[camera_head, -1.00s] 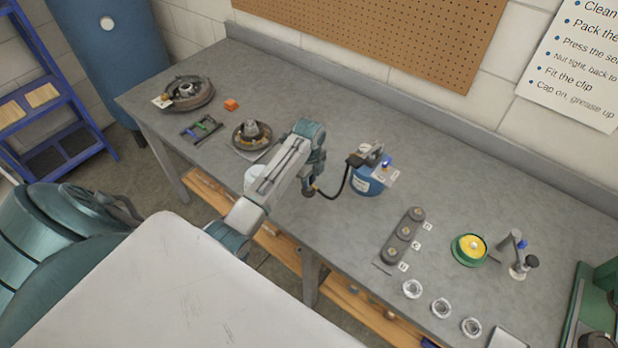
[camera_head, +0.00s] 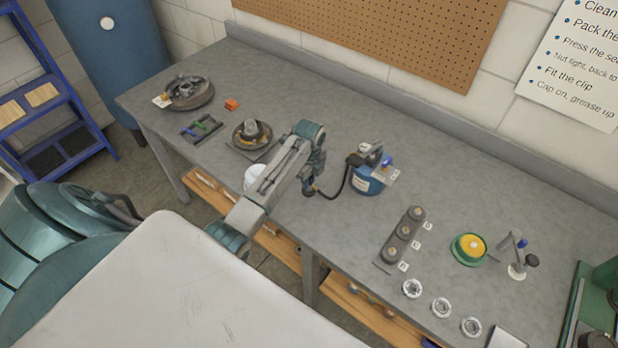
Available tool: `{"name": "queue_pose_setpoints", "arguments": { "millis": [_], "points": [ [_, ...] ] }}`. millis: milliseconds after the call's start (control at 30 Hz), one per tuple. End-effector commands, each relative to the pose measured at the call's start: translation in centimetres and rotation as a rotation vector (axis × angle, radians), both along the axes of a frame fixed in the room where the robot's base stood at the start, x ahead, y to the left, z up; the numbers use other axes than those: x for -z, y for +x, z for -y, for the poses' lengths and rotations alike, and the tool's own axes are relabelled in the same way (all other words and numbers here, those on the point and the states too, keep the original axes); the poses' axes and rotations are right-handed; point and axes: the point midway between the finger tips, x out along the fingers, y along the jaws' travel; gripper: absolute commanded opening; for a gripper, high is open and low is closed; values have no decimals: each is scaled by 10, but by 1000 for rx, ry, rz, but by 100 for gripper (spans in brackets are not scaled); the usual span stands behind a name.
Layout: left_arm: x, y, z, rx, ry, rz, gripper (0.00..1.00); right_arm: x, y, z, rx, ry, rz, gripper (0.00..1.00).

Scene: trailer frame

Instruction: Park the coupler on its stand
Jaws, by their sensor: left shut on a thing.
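My left arm reaches in over the bench, and its gripper (camera_head: 311,188) points down near the bench middle. It is shut on the dark coupler at the end of a black hose (camera_head: 342,182); the coupler is mostly hidden by the fingers. The hose runs right to a blue grease pot (camera_head: 368,183) with a grey pump head (camera_head: 368,154). A small upright grey post with a blue part (camera_head: 515,250) stands at the right; I cannot tell whether it is the coupler's stand. My right gripper is out of view.
A hub (camera_head: 250,132) and a brake drum (camera_head: 190,92) lie left of the arm. The bench behind the pot is clear.

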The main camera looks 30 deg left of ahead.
Motion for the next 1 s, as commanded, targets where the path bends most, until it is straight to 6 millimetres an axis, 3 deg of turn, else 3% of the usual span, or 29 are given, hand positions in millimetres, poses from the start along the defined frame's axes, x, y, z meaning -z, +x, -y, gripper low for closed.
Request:
{"name": "queue_pose_setpoints", "arguments": {
  "millis": [233,267,367,567,700,1000],
  "points": [
    [0,0,0,0,0,1,0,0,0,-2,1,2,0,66],
    [0,0,0,0,0,1,26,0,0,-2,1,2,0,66],
    [0,0,0,0,0,1,46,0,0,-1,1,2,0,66],
    [0,0,0,0,0,1,47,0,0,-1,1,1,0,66],
    [0,0,0,0,0,0,66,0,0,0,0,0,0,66],
    [-2,0,0,0,0,1,66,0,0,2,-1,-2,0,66]
  ]
}}
